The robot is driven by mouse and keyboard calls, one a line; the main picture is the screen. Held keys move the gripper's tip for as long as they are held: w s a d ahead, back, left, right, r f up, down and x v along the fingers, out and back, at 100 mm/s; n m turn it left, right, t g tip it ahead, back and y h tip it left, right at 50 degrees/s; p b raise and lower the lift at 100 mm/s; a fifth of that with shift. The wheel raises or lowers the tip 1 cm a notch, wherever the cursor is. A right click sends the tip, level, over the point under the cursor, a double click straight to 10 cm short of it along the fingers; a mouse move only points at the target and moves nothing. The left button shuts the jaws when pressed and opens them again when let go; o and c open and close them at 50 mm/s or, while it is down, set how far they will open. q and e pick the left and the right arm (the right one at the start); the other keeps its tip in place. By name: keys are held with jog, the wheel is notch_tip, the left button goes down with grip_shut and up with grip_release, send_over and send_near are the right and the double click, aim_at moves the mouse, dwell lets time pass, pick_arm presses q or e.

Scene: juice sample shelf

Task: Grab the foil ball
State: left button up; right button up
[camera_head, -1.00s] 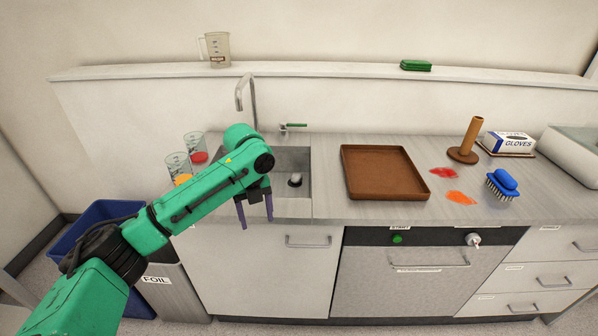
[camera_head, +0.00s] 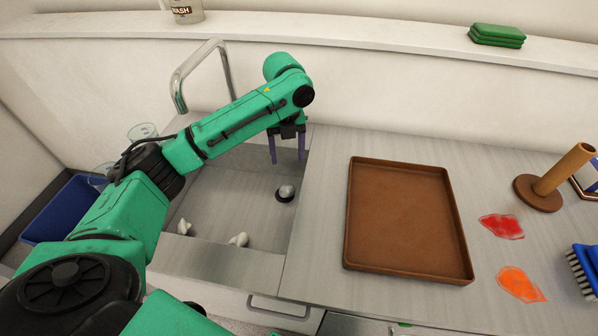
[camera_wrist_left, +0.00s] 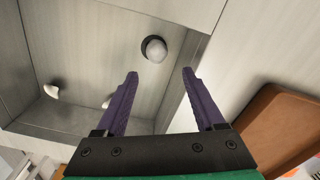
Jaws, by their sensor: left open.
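A small grey ball (camera_head: 286,190), which looks like the foil ball, sits on the dark drain in the sink (camera_head: 215,205). It also shows in the left wrist view (camera_wrist_left: 155,49), just beyond the fingertips and between their lines. My left gripper (camera_head: 287,158) is open and empty, pointing down above the sink's right side near the ball. Its purple fingers spread apart in the left wrist view (camera_wrist_left: 160,72). My right gripper is not in view.
Two whitish lumps (camera_head: 184,227) (camera_head: 239,240) lie in the sink. A faucet (camera_head: 190,80) arches behind my left arm. A brown tray (camera_head: 405,220) stands right of the sink, with red (camera_head: 502,227) and orange (camera_head: 520,284) spills beyond it.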

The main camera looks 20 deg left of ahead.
pick_arm(q)
jog(key=p, duration=0.1)
send_over(287, 188)
jog(key=f, duration=0.6)
jog(key=shift+s+f, duration=0.35)
jog(key=shift+f, duration=0.05)
jog(key=f, duration=0.4)
jog(key=f+p, duration=0.1)
jog(key=f, duration=0.1)
jog(key=shift+w+f, duration=0.3)
jog(key=shift+f, duration=0.1)
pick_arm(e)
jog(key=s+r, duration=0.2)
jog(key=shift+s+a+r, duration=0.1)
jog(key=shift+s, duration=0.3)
pick_arm(q)
jog(key=shift+w, duration=0.1)
jog(key=c, duration=1.1)
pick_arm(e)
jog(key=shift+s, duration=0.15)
